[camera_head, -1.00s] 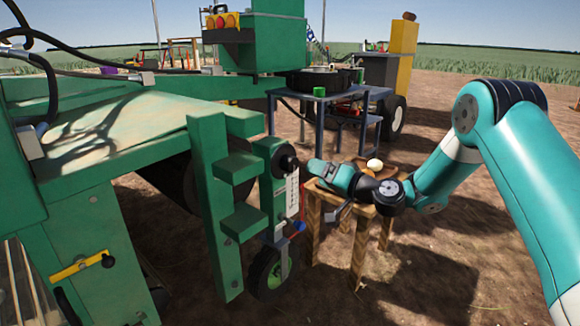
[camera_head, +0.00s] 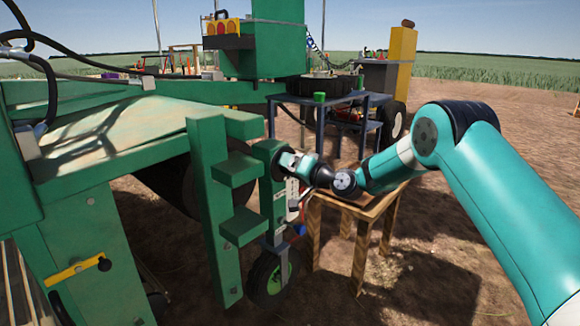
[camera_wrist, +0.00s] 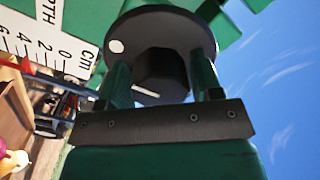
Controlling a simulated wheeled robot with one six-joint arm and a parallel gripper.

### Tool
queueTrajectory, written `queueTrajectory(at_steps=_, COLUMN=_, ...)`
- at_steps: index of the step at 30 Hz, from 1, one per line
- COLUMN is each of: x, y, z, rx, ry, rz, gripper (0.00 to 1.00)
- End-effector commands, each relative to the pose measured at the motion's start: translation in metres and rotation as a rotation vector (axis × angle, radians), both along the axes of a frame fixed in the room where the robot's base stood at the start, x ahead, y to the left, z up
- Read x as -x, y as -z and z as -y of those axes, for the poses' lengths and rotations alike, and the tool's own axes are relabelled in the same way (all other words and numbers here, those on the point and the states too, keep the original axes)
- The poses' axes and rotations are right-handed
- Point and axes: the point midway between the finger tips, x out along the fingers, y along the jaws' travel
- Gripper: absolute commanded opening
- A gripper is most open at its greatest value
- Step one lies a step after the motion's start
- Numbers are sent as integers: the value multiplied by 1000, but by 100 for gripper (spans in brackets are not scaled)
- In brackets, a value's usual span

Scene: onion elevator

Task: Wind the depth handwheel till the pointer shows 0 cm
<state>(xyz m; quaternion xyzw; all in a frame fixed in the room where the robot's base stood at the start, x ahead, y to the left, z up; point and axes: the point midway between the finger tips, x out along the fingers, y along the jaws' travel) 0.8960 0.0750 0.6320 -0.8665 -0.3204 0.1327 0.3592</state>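The depth handwheel (camera_wrist: 170,30) is a black disc with a dark central hub (camera_wrist: 160,75) and a white dot on its face. My gripper (camera_wrist: 160,85) faces it in the wrist view, its green fingers standing apart on either side of the hub. A gap shows beside the hub, and contact with the disc is unclear. In the head view my gripper (camera_head: 284,160) is at the top of the green depth post and hides most of the wheel. The white depth scale (camera_wrist: 60,45) is partly cut off. Its red pointer (camera_wrist: 25,66) appears near the 4 to 6 marks.
The green machine frame (camera_head: 207,200) stands left of the post, with step-like brackets beside it. A small wheel (camera_head: 270,278) is below. A wooden table (camera_head: 365,205) stands close on the right, under my forearm. Bare soil lies to the right.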

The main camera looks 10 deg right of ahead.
Motion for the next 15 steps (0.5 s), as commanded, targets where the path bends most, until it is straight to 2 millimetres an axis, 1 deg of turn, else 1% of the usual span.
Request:
queueTrajectory(at_steps=1, x=0, y=0, z=0, rx=0, ry=0, rz=0, gripper=47)
queueTrajectory(at_steps=2, x=0, y=0, z=0, rx=0, ry=0, rz=0, gripper=40)
queueTrajectory(at_steps=3, x=0, y=0, z=0, rx=0, ry=0, rz=0, gripper=31)
queueTrajectory(at_steps=4, x=0, y=0, z=0, rx=0, ry=0, rz=0, gripper=26)
queueTrajectory(at_steps=15, x=0, y=2, z=1, rx=38, ry=1, rz=32, gripper=26)
